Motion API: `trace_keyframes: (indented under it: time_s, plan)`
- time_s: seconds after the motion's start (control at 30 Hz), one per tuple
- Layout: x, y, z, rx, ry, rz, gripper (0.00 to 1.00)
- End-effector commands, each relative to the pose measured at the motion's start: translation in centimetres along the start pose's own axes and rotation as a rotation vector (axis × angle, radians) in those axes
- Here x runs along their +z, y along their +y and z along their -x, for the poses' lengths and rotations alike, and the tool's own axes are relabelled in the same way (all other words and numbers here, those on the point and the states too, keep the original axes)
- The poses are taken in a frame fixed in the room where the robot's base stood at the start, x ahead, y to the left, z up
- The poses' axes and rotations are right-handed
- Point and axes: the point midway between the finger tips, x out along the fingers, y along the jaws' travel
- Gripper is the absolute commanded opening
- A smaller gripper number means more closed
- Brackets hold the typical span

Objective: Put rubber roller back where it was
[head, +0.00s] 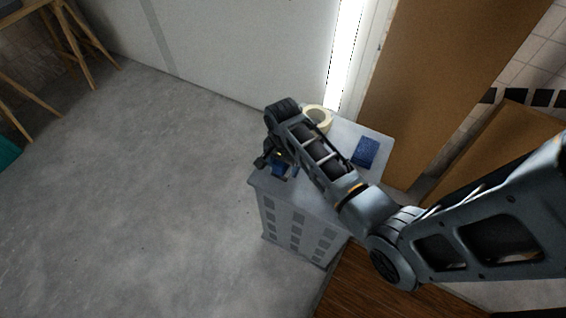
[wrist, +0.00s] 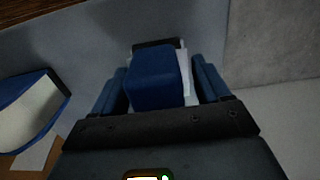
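My gripper (head: 275,162) points down at the near-left corner of a grey cabinet top, in the head view. In the wrist view a blue block-like piece (wrist: 155,80) with rounded edges lies between my two blue-padded fingers. A white part shows along its right side and a dark strip behind it. It may be the rubber roller, but its shape is partly hidden. The fingers are apart, one on each side of it. I cannot tell whether they press on it. In the head view only a bit of blue (head: 279,170) shows at the fingers.
The grey cabinet (head: 293,225) also carries a cream tape roll (head: 318,117) at the back and a blue sponge-like block (head: 366,151) at the right. A blue and white thing (wrist: 30,105) shows at left in the wrist view.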

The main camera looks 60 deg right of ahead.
Motion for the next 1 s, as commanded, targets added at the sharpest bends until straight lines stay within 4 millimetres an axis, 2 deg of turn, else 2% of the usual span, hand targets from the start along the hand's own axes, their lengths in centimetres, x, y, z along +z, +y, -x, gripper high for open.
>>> trace_keyframes:
  time_s: [0.03, 0.13, 0.47, 0.57, 0.8, 1.0]
  plan:
    - [0.0, 0.0, 0.0, 0.000, 0.000, 0.000, 0.81]
    - [0.0, 0.0, 0.0, 0.000, 0.000, 0.000, 0.89]
    - [-0.1, -0.1, 0.7, -0.003, 0.001, 0.000, 0.89]
    - [-0.1, -0.1, 2.0, -0.004, 0.002, 0.000, 0.89]
    - [-0.1, -0.1, 6.9, -0.005, 0.003, 0.001, 0.89]
    - [-0.1, -0.1, 10.3, -0.003, 0.002, 0.001, 0.89]
